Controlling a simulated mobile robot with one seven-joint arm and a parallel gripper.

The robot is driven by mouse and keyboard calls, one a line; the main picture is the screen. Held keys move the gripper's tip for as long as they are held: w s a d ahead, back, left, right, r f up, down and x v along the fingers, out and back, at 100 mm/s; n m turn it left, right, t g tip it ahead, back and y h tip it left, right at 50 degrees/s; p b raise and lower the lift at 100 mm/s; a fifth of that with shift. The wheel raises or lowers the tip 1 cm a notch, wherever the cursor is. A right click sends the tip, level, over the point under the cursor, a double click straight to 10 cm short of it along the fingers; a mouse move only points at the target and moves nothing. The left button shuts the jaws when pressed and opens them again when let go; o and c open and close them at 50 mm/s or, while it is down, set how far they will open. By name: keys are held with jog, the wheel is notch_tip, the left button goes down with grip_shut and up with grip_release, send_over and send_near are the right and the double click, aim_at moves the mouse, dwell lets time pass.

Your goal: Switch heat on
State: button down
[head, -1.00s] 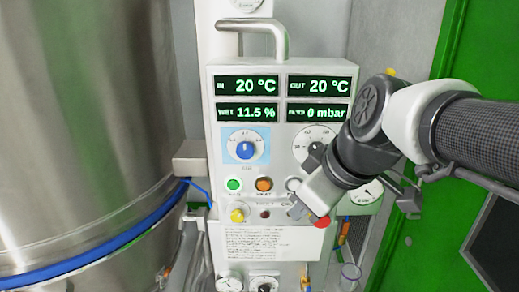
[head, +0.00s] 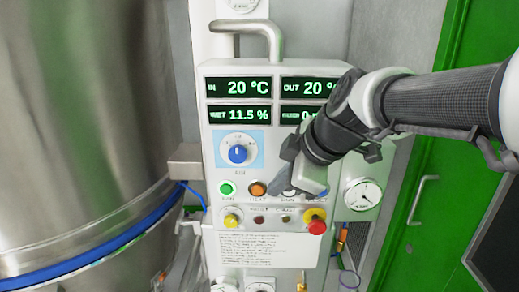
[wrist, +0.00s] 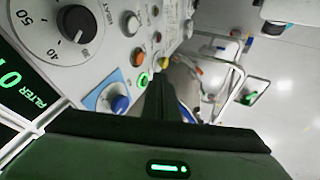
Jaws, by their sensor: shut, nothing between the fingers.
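The control panel (head: 235,150) faces me. Its orange button (head: 258,188), with a label that seems to read HEAT, sits in a row beside a green button (head: 227,188). The orange button also shows in the wrist view (wrist: 138,57), with the green one (wrist: 143,80) nearer the fingers. My gripper (head: 279,186) is shut and empty, its tips just right of the orange button in the head view. I cannot tell whether they touch the panel. My arm hides the large dial and part of the right displays in the head view.
A blue knob (head: 238,154) sits above the buttons. Below are a yellow knob (head: 232,218) and a red knob on yellow (head: 316,226). A metal handle (head: 245,27) tops the panel. A large steel vessel (head: 85,120) stands at left. The IN display (head: 238,87) reads 20 °C.

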aim_at(262, 190)
jog(key=x, duration=0.3)
jog(key=w+x, duration=0.1)
jog(key=x, duration=0.2)
jog(key=w+r+p+x, duration=0.1)
jog(key=x, duration=0.3)
jog(key=shift+d, duration=0.25)
jog(key=shift+w, duration=0.65)
jog(key=shift+w+f, duration=0.1)
